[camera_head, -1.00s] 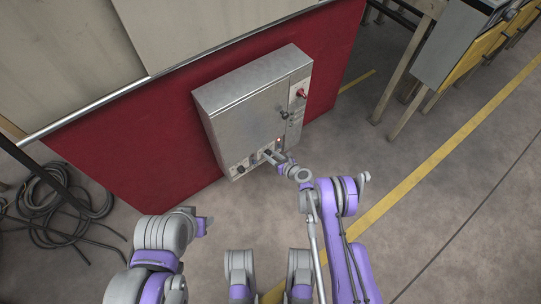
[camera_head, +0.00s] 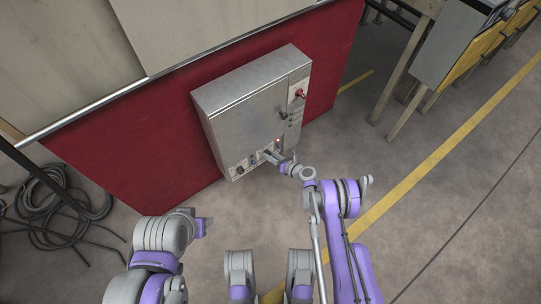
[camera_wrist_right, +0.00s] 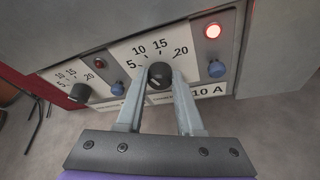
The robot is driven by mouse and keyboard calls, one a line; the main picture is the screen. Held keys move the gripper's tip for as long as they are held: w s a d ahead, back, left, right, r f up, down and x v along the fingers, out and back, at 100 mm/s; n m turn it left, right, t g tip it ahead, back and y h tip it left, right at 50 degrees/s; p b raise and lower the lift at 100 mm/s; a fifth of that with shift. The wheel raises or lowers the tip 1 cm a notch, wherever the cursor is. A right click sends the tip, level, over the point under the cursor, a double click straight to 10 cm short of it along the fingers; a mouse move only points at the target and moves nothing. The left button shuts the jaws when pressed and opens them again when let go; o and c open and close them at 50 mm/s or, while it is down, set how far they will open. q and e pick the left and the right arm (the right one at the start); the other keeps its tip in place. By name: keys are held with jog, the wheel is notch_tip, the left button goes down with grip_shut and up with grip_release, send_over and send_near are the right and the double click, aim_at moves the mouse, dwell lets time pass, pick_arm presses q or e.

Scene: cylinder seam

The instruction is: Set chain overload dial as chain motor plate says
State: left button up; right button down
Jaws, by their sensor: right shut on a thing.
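A grey metal control cabinet (camera_head: 245,105) stands against a red panel, with a row of dials along its lower front edge. In the right wrist view, a black dial (camera_wrist_right: 160,74) sits on a white scale marked 5, 10, 15, 20. My right gripper (camera_wrist_right: 161,80) is shut on this dial, one finger on each side. The dial's pointer is too small to read surely. A plate (camera_wrist_right: 208,91) below right reads "10 A"; its other lettering is partly hidden or too small. In the head view my right gripper (camera_head: 272,157) is at the cabinet's lower edge.
A second black dial (camera_wrist_right: 78,93) with a similar scale is to the left. A lit red lamp (camera_wrist_right: 212,30) and a blue button (camera_wrist_right: 217,68) are right of the held dial. Coiled black cable (camera_head: 62,200) lies on the floor at left.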

jog(key=c, duration=0.5)
grip_release()
jog(key=shift+c, duration=0.2)
jog(key=p+v, duration=0.2)
jog(key=v, duration=0.8)
jog(key=shift+s+d+r+p, duration=0.2)
jog(key=shift+d+p, duration=0.05)
jog(key=shift+p, duration=0.05)
jog(key=shift+r, duration=0.1)
